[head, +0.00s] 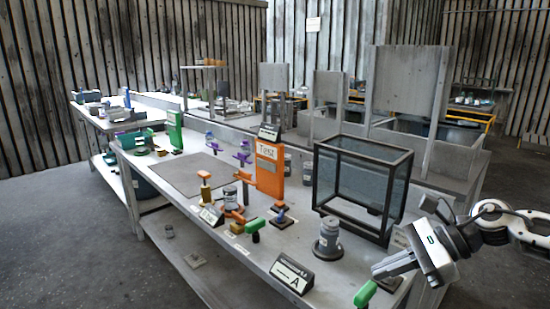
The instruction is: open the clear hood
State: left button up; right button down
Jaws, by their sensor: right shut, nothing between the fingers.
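The clear hood (337,190) is a see-through box with a dark frame, standing on the right part of the long grey workbench (165,213). Its top looks level and I see no gap in its frame. My right gripper (383,268) is shut and empty, in front of the hood and lower in the picture, apart from it. Its fingers point left. My left gripper is not in view.
A grey cylinder (328,240) stands just in front of the hood. A sign marked A (291,274) and a green-handled part (365,294) are near the front edge. An orange Test panel (268,166) stands left of the hood, with several small fixtures before it.

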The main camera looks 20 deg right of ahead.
jog(key=a+f+m+t, duration=0.5)
jog(key=a+m, duration=0.1)
jog(key=m, duration=0.6)
jog(key=a+f+m+t, duration=0.4)
jog(key=a+f+m, duration=0.1)
jog(key=m, duration=0.7)
jog(key=s+a+f+m+g+h, duration=0.1)
jog(key=s+a+f+m+h, duration=0.2)
jog(key=m, duration=0.8)
jog(key=s+a+f+m+g+h, duration=0.1)
jog(key=s+a+f+m+h, duration=0.2)
jog(key=s+f+m, duration=0.5)
jog(key=a+m, duration=0.1)
jog(key=m, duration=0.2)
jog(key=shift+a+f+m+g+h, duration=0.15)
jog(key=shift+f+m+g+h, duration=0.15)
jog(key=shift+g, duration=0.1)
jog(key=c, duration=1.7)
grip_release()
jog(key=shift+s+a+f+m, duration=0.25)
jog(key=shift+s+a+m, duration=0.1)
jog(key=shift+m, duration=0.15)
jog(key=shift+o, duration=1)
jog(key=shift+s+a+f+g, duration=0.1)
jog(key=shift+g, duration=0.2)
